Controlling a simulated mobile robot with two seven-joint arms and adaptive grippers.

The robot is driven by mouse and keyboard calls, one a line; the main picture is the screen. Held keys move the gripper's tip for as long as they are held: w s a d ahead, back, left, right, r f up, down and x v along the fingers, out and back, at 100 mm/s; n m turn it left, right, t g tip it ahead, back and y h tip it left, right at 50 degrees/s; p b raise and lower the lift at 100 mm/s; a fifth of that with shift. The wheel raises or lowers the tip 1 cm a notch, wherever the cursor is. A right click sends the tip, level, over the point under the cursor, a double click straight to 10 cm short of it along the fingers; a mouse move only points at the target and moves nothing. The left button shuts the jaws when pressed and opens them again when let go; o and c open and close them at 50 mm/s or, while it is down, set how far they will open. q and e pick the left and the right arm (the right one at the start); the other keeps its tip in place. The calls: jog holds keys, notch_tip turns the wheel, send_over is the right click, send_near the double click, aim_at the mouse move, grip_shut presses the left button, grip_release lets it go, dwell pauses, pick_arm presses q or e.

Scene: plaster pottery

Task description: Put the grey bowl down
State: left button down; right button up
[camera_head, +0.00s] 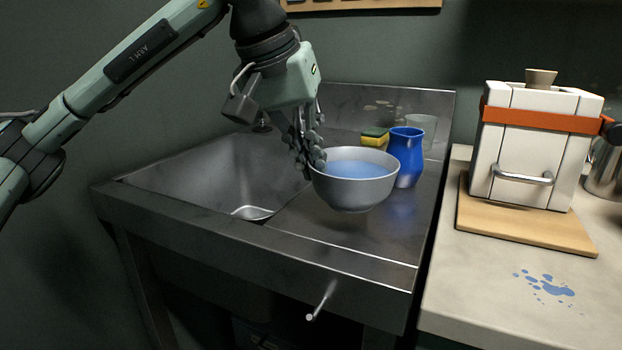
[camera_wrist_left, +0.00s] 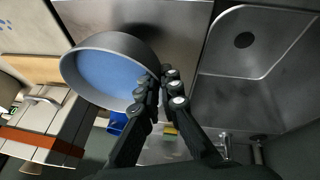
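The grey bowl (camera_head: 352,194), blue inside, is near the middle of the head view, over the sink's flat metal drainboard (camera_head: 330,228). It looks upright and seems to hang a little above the drainboard, with a dark patch below it. My left gripper (camera_head: 315,160) is shut on the bowl's left rim. In the left wrist view, the fingers of the left gripper (camera_wrist_left: 163,92) close on the edge of the bowl (camera_wrist_left: 105,72). The bowl's underside is hidden. My right gripper is not in view.
The sink basin (camera_head: 200,175) lies left of the bowl. A blue jug (camera_head: 407,160) stands close behind it on the right, with a yellow-green sponge (camera_head: 374,137) and a clear glass (camera_head: 424,128) behind. A white strapped box (camera_head: 530,145) stands on a board on the right counter.

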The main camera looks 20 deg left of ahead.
pick_arm(q)
notch_tip(320, 180, down, 3)
jog(key=shift+r, duration=0.15)
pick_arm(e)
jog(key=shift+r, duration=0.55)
pick_arm(q)
jog(key=shift+f, duration=0.2)
jog(key=c, duration=1.7)
grip_release()
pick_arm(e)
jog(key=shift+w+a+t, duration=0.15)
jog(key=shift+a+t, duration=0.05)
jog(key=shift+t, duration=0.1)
pick_arm(q)
jog(key=shift+r, duration=0.1)
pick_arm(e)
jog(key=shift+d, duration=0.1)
